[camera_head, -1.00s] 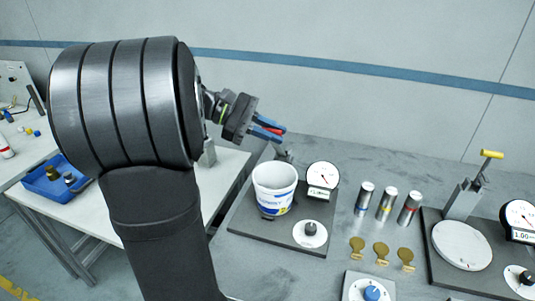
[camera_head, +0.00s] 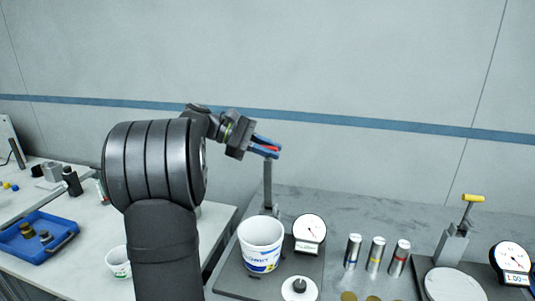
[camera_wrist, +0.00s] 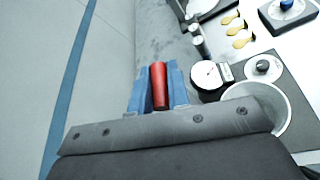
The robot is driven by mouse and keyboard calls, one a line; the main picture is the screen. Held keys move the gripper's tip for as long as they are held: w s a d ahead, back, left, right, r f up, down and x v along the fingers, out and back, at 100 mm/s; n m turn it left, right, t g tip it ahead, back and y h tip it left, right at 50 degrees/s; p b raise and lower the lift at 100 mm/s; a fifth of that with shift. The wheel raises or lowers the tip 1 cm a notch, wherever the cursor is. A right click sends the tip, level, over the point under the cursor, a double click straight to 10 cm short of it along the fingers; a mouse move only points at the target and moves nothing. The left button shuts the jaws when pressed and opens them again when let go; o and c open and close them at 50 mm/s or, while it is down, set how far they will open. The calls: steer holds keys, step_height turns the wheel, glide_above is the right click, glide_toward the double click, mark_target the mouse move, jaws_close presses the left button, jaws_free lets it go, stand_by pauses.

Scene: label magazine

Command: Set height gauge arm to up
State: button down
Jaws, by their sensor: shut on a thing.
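The height gauge arm (camera_head: 267,185) of the left station is a grey bar that stands about upright behind a white cup (camera_head: 261,250). Its red handle (camera_wrist: 159,85) lies between the two blue fingers of my gripper (camera_head: 268,149), which is shut on it at the top of the bar. In the wrist view my gripper (camera_wrist: 158,72) covers the bar below the handle. The cup stands on the station's dark base plate (camera_head: 240,281), beside a round dial (camera_head: 309,229) and a black-and-white knob (camera_head: 299,286).
A second gauge with a yellow-handled lever (camera_head: 472,198), a pale round plate (camera_head: 453,286) and a dial (camera_head: 511,257) stands at the right. Several metal cylinders (camera_head: 376,254) stand between the stations. A blue tray (camera_head: 35,238) lies on the left table.

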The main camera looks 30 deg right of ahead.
steer(key=shift+w+d, duration=0.1)
steer(key=shift+w, duration=0.05)
steer(key=c, duration=1.4)
jaws_free()
steer(key=shift+o, duration=0.2)
steer(key=v, duration=1.2)
